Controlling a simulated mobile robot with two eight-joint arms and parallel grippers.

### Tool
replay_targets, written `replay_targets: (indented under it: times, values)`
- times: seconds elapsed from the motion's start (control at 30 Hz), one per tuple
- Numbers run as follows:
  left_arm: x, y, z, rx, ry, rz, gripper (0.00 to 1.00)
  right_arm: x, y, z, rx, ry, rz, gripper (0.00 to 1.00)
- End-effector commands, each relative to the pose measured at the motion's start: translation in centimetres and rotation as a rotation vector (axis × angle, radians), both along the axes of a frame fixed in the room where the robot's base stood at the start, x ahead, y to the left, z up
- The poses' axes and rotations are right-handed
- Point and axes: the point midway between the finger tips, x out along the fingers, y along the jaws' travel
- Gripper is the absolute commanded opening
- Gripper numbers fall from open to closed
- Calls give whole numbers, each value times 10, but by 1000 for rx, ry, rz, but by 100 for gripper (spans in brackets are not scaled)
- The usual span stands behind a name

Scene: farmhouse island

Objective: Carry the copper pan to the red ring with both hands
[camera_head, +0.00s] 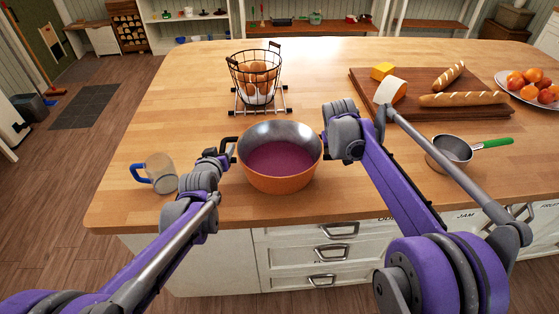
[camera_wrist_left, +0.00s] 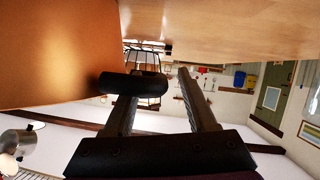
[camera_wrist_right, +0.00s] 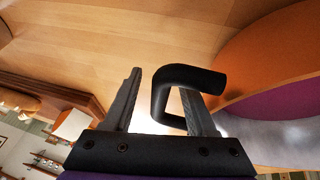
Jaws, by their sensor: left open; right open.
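The copper pan (camera_head: 281,166) stands upright near the island's front edge, with purple contents and a black handle on each side. My left gripper (camera_head: 226,155) is open at its left handle (camera_head: 229,144). In the left wrist view that black handle (camera_wrist_left: 132,84) crosses one finger and reaches between the open jaws (camera_wrist_left: 158,88). My right gripper is mostly hidden behind its arm in the head view. In the right wrist view its open jaws (camera_wrist_right: 160,84) are around part of the right handle (camera_wrist_right: 190,78), one finger inside the loop. I see no red ring.
A wire basket of eggs (camera_head: 257,75) stands on a rack behind the pan. A glass mug (camera_head: 161,173) is at left. A cutting board (camera_head: 440,108) with bread and cheese, a green-handled saucepan (camera_head: 450,149) and a fruit plate (camera_head: 520,94) are at right. The wood left of the basket is clear.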

Motion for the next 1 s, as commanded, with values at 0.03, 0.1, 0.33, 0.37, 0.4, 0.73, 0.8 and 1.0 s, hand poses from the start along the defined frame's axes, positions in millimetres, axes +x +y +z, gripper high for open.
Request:
replay_targets:
  times: [0.03, 0.1, 0.33, 0.37, 0.4, 0.73, 0.8, 1.0]
  values:
    - [4, 0, -2, 0, 0, 0, 57, 2, -1, -4, 0, 0, 0, 57]
    - [8, -1, -3, 0, 0, 0, 57, 3, -2, -7, 0, 0, 0, 57]
    - [10, -1, -4, 0, 0, 0, 57, 4, -2, -10, 0, 0, 0, 57]
    - [10, -1, -4, 0, 0, 0, 57, 4, -2, -10, 0, 0, 0, 57]
    - [10, -1, -4, 0, 0, 0, 57, 4, -2, -10, 0, 0, 0, 57]
    - [10, -1, -4, 0, 0, 0, 7, 4, -2, -10, 0, 0, 0, 7]
    - [10, -1, -4, 0, 0, 0, 0, 4, -2, -10, 0, 0, 0, 0]
    - [10, -1, -4, 0, 0, 0, 0, 4, -2, -9, 0, 0, 0, 0]
